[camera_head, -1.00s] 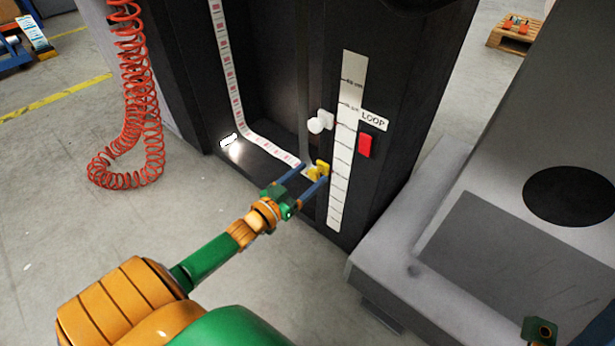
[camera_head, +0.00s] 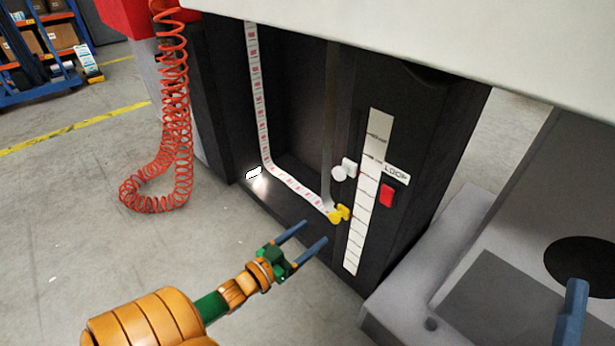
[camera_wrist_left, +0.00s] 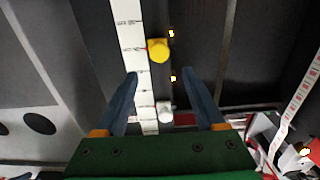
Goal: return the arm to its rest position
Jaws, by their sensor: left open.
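My left gripper (camera_head: 314,236) is open and empty, with its two blue fingers apart. It is in front of the dark machine cabinet, a little below and left of the yellow knob (camera_head: 340,213). The yellow knob sits beside the ruled white scale (camera_head: 368,190). In the left wrist view the yellow knob (camera_wrist_left: 158,50) shows beyond the spread fingers (camera_wrist_left: 165,85), clear of both. Part of my right gripper, a blue finger (camera_head: 572,312), shows at the lower right; its other finger is not visible.
A white knob (camera_head: 345,170) and a red switch (camera_head: 387,195) are on the cabinet. A label strip (camera_head: 262,110) hangs in a loop in its bay. A coiled red hose (camera_head: 175,110) hangs at left. A grey machine base (camera_head: 440,270) stands at right. The floor at left is clear.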

